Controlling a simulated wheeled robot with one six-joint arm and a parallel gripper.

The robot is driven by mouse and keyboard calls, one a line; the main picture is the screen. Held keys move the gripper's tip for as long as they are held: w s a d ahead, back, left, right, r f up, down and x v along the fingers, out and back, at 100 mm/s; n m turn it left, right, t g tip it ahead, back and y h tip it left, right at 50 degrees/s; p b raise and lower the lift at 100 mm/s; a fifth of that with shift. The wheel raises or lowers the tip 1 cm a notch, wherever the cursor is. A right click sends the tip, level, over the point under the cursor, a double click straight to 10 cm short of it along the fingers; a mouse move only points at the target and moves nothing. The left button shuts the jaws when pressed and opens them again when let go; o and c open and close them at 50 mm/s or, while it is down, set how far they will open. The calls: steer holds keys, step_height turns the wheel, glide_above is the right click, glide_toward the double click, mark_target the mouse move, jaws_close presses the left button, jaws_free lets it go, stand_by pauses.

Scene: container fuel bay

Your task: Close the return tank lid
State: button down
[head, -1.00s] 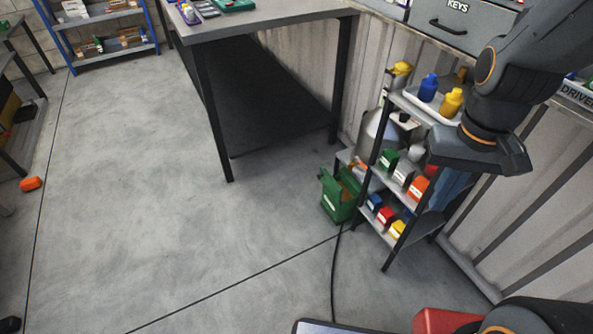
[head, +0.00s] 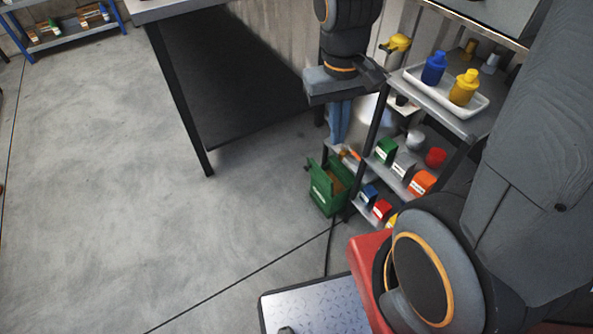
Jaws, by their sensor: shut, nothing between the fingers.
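No tank is marked as the return tank in view. A silvery rounded vessel (head: 368,108) stands behind the shelf rack's left post, partly hidden by my gripper and the rack. Whether it is the return tank, and how its lid stands, I cannot tell. My gripper (head: 339,138) points down left of the rack, with its blue fingers together and nothing between them. It appears above a green open-topped box (head: 327,190) on the floor; I see no contact with the box.
The rack (head: 470,125) holds a white tray (head: 425,92) with a blue bottle (head: 433,68) and a yellow bottle (head: 464,88), and several small boxes below. A workbench (head: 185,110) stands at left. The floor (head: 100,190) is clear. A black cable (head: 328,250) runs from the box.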

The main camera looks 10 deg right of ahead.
steer(key=w+a+f+n+t+h+b, duration=0.1)
steer(key=w+a+f+b, duration=0.2)
steer(key=w+f+b, duration=0.95)
steer(key=w+a+f+n+h+b, duration=0.15)
steer(key=w+f+b, duration=0.6)
steer(key=f, duration=0.95)
steer(key=w+a+f+n+t+h+b, duration=0.1)
steer(key=w+a+f+h+b, duration=0.15)
steer(key=w+f+b, duration=1)
steer(key=s+d+f+b, duration=0.1)
steer(key=d+f+b, duration=0.4)
steer(key=f, duration=0.5)
steer(key=shift+d+y, duration=0.4)
steer(key=shift+d, duration=0.7)
steer(key=shift+d+p, duration=0.1)
steer(key=shift+p, duration=0.2)
steer(key=shift+d+r+p, duration=0.15)
steer(key=shift+d+p, duration=0.05)
steer(key=shift+p, duration=0.4)
